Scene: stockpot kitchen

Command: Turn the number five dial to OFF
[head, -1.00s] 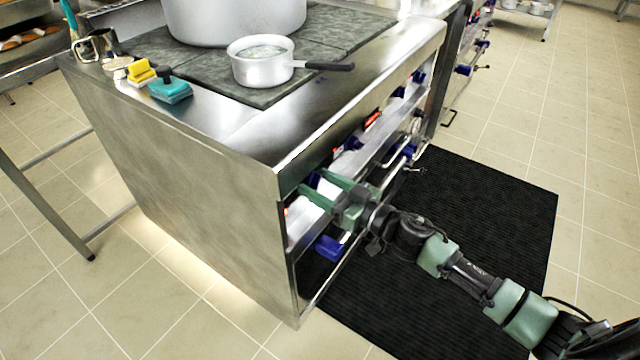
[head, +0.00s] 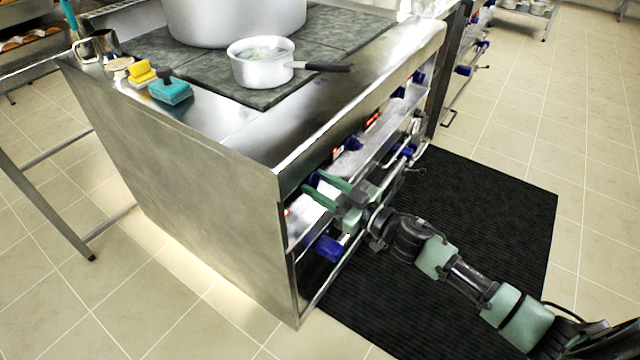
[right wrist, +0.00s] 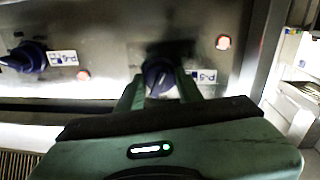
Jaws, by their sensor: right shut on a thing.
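The number five dial (right wrist: 159,76) is a dark blue knob on the stove's steel front panel, beside a small white and blue label (right wrist: 203,76) that seems to read P-5. In the right wrist view, my right gripper (right wrist: 160,88) has its two green fingers on either side of this knob, shut on it. In the head view, the right gripper (head: 313,188) reaches the near end of the stove front, and its fingers mostly hide the dial. I cannot clearly read the dial's setting. My left gripper is not in view.
Another blue dial (right wrist: 28,57) sits to the left on the panel. A saucepan (head: 262,62) and a stockpot (head: 235,18) stand on the stove top. A black mat (head: 450,240) covers the floor in front.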

